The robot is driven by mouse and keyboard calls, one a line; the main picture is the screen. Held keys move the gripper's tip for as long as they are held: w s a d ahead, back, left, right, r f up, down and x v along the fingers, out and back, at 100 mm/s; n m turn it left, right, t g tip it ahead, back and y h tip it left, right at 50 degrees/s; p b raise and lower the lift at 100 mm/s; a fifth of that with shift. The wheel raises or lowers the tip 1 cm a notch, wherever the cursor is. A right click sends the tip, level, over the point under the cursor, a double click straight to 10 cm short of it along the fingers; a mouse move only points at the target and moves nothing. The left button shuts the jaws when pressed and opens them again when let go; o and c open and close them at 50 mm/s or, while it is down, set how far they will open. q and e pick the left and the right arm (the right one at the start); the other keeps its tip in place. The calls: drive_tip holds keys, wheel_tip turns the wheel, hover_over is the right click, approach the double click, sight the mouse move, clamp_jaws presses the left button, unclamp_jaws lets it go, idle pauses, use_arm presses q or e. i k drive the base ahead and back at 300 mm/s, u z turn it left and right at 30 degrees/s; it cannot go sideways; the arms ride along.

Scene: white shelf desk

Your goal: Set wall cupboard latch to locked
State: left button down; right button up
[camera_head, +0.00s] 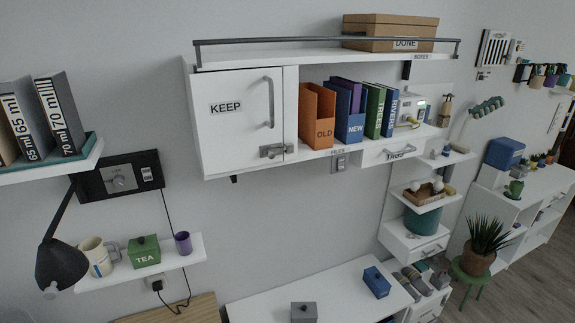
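The white wall cupboard (232,142) hangs in the middle of the head view. Its door, marked KEEP, looks shut and has a vertical grey bar handle (270,102) near its right edge. The small grey metal latch (275,151) sits at the door's lower right corner, by the edge of the open shelf part. It is too small here to tell whether it is locked or unlocked. Neither of my grippers shows in this view, and nothing visible touches the latch or the door.
Orange and blue file holders (318,115) and books stand right of the door. A rail (325,41) and a DONE box (390,33) are on top. A black lamp (61,265) and small shelf (140,264) are lower left. The wall below the cupboard is mostly clear.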

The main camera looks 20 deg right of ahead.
sight(271, 153)
drive_tip(key=z, duration=0.75)
drive_tip(key=i, duration=0.65)
drive_tip(key=u, duration=0.25)
